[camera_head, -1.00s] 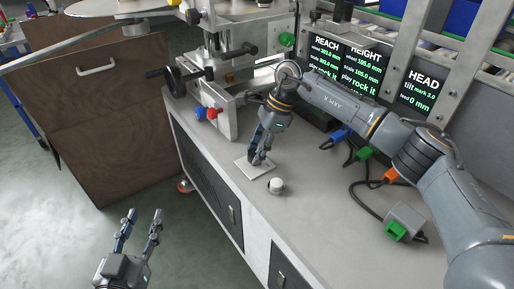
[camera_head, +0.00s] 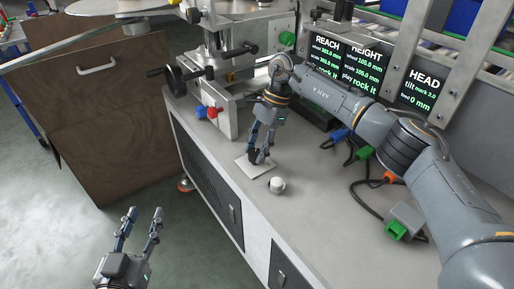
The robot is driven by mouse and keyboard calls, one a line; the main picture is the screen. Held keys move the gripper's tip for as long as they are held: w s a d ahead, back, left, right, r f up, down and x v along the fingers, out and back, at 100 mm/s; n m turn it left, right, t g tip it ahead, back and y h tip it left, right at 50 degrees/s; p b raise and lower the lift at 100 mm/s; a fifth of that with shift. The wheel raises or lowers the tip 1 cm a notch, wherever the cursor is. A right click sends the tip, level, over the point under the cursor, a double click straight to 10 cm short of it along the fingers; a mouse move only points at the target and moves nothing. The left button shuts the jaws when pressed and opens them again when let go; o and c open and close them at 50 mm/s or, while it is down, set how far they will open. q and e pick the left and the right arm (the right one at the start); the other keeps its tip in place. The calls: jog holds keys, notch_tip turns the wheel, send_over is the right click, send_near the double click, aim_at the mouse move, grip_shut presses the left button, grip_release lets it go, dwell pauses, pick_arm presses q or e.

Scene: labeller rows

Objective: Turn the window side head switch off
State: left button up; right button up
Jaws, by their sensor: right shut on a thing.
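A pale square plate (camera_head: 247,168) lies on the grey machine top, with a small dark switch knob (camera_head: 254,156) on it. My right gripper (camera_head: 261,156) comes down from above and is shut on this knob; its fingers hide most of it. A label saying which side the switch belongs to does not show. My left gripper (camera_head: 140,216) is open and empty, low over the floor to the left of the machine, well away from the switch.
A small white round knob (camera_head: 277,185) stands close in front of the plate. Readout screens (camera_head: 424,88) are at the back right. A grey box with a green face (camera_head: 405,222) and cables lie to the right. A crank wheel (camera_head: 185,76) and red and blue knobs (camera_head: 207,112) are behind left.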

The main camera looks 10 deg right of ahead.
jog(key=o, duration=1.2)
jog(key=v, duration=1.2)
jog(key=shift+s+f, duration=0.1)
